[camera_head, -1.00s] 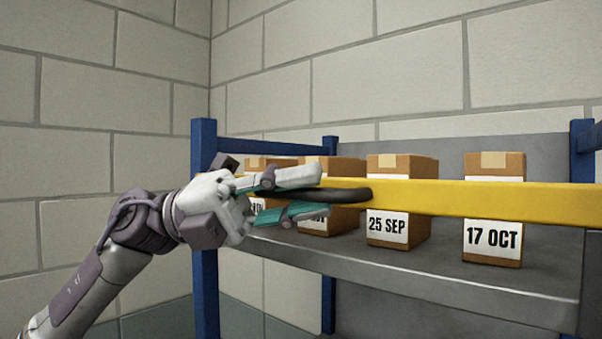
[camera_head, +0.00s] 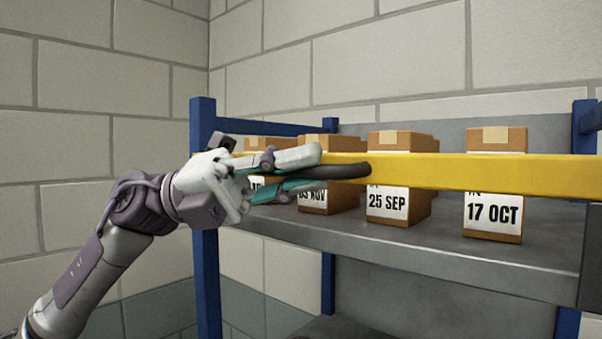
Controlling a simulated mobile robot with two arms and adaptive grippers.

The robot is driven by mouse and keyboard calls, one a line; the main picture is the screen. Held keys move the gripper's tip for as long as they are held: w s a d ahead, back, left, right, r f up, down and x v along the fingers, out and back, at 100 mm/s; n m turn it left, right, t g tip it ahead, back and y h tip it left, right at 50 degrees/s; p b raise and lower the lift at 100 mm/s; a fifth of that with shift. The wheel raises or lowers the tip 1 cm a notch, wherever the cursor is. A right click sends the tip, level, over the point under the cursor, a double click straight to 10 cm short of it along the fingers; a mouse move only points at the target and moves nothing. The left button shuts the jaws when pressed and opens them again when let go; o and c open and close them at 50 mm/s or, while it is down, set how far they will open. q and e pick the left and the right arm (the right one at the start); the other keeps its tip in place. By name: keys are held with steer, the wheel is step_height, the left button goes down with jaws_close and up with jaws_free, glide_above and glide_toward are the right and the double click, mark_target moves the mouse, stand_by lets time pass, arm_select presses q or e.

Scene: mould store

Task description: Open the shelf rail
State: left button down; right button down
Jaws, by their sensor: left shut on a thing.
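The yellow shelf rail (camera_head: 460,171) runs level across the front of the shelf, in front of the boxes, and leaves the view at the right edge. A black handle (camera_head: 350,171) lies along its front near the left end. My left gripper (camera_head: 319,168) comes in from the left and is shut on the handle, one teal-padded finger above it and one below. The fingers hide the handle's left part and the rail's left end. My right gripper is not in view.
Brown boxes stand on the grey shelf (camera_head: 400,249) behind the rail, among them "25 SEP" (camera_head: 388,205) and "17 OCT" (camera_head: 492,214). A blue post (camera_head: 205,270) stands close behind my left wrist. Block walls close off the back and left.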

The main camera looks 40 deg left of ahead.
arm_select(q)
steer(key=s+f+m+g+b, duration=0.3)
steer(key=f+m+g+b, duration=0.9)
steer(key=m+b, duration=0.7)
steer(key=shift+s+f+m+h, duration=0.25)
steer(key=shift+f+m, duration=0.75)
steer(key=shift+m, duration=2.4)
steer(key=shift+w+a, duration=0.1)
steer(key=c, duration=1.4)
jaws_free()
steer(key=shift+c, duration=0.2)
